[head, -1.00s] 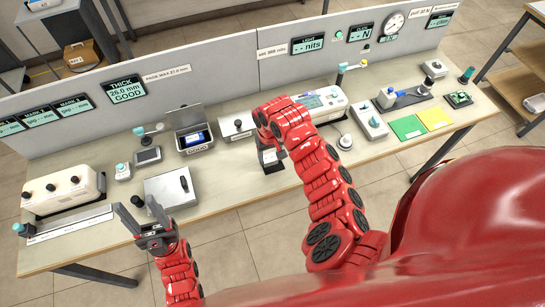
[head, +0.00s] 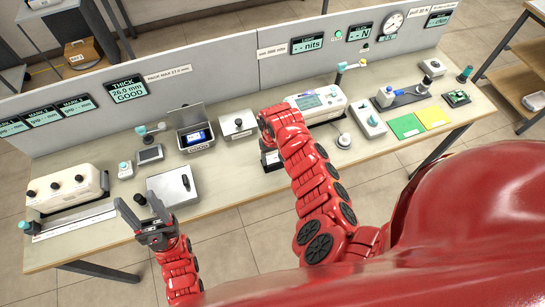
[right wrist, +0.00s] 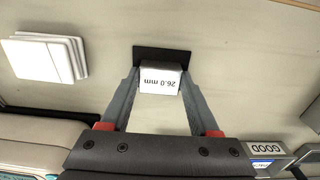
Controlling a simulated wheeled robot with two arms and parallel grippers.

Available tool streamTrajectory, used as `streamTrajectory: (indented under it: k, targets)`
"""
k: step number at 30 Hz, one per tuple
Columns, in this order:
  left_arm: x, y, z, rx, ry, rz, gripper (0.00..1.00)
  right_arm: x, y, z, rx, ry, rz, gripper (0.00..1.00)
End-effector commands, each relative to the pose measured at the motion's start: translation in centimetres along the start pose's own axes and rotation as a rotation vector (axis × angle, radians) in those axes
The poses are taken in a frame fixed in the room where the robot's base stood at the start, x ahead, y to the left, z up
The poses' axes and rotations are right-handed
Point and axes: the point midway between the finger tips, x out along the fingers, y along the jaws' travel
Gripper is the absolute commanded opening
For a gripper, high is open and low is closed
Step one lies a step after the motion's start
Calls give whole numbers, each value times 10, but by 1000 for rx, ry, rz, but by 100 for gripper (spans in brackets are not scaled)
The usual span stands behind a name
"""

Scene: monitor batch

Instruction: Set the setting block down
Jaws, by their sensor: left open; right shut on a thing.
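The setting block (right wrist: 160,81) is a small pale block marked "26.0 mm", upside down in the right wrist view. My right gripper (right wrist: 160,88) is shut on it, with one finger at each side. The block is over or beside a black pad (right wrist: 165,52); I cannot tell whether it touches the pad or the bench. In the head view my red right arm hides most of the block and the right gripper. My left gripper (head: 150,222) is open and empty at the front edge of the bench.
The bench (head: 235,182) has bare room at its front middle. A grey box (head: 173,187) with a black knob lies near my left gripper. An open case (head: 196,138) labelled GOOD stands left of my right arm. White stacked plates (right wrist: 45,58) lie beside the pad.

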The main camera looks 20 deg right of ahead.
Motion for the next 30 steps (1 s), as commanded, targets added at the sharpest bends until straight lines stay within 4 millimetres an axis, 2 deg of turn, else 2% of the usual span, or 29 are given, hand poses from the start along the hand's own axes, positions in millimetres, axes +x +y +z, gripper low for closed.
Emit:
streamTrajectory:
  k: [2,3,7,20,26,30]
  targets:
    - [-3,0,0,0,0,0,55,3,0,0,0,1,-1,0]
    - [-2,0,0,0,0,0,55,2,0,0,0,0,0,67]
    - [-2,0,0,0,0,0,55,2,0,0,0,0,0,91]
    - [-1,0,0,0,0,0,55,-4,0,0,0,0,-1,92]
    - [-7,0,1,0,0,0,55,-26,1,0,0,1,1,92]
    - [-15,1,2,0,0,0,55,-51,1,-2,0,5,-2,92]
